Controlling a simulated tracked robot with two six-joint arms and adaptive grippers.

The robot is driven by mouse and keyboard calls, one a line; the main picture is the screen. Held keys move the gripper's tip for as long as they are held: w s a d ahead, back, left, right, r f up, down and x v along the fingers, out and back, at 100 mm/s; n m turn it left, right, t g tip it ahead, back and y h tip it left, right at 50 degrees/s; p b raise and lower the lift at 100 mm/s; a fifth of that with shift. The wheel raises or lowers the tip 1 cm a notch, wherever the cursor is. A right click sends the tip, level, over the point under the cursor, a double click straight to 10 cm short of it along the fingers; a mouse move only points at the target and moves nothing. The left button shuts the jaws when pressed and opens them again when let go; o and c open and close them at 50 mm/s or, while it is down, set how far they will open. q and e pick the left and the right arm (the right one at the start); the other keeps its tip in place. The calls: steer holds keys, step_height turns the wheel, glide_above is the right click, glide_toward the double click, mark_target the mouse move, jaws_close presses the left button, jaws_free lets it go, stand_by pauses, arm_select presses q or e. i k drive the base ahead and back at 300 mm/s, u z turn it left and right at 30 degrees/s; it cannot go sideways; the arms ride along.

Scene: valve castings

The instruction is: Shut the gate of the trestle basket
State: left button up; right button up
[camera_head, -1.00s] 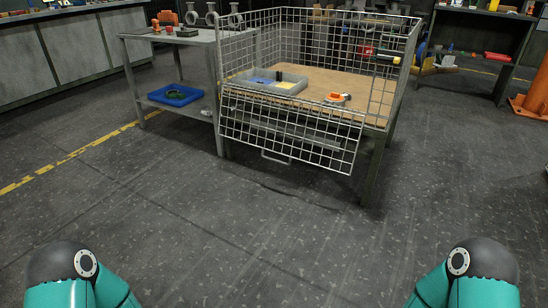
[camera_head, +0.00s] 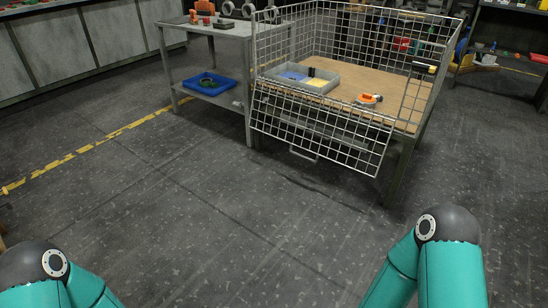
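The trestle basket (camera_head: 397,150) is a wire-mesh cage on grey legs with a brown board floor, standing ahead of me right of centre. Its front gate (camera_head: 320,131) is a mesh panel folded down, hanging outward and sloping below the floor's front edge. A small metal handle (camera_head: 303,155) is at the gate's lower edge. A grey divided tray (camera_head: 302,77) and an orange-and-white item (camera_head: 368,100) lie on the basket floor. Only my teal arm links show at the bottom corners, well short of the basket. Neither gripper is in view.
A grey steel table (camera_head: 240,30) with castings on top and a blue tray (camera_head: 208,84) on its lower shelf stands close left of the basket. Grey cabinets (camera_head: 110,28) line the back left. The dark floor (camera_head: 200,200) before the basket is clear, crossed by a yellow line (camera_head: 85,149).

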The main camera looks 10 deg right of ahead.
mark_target(291, 145)
steer(key=u, duration=0.6)
steer(key=i, duration=3.1)
steer(key=u, duration=0.75)
steer(key=i, duration=0.2)
steer(key=z, duration=2.95)
steer(key=k, duration=0.55)
steer(key=z, duration=0.15)
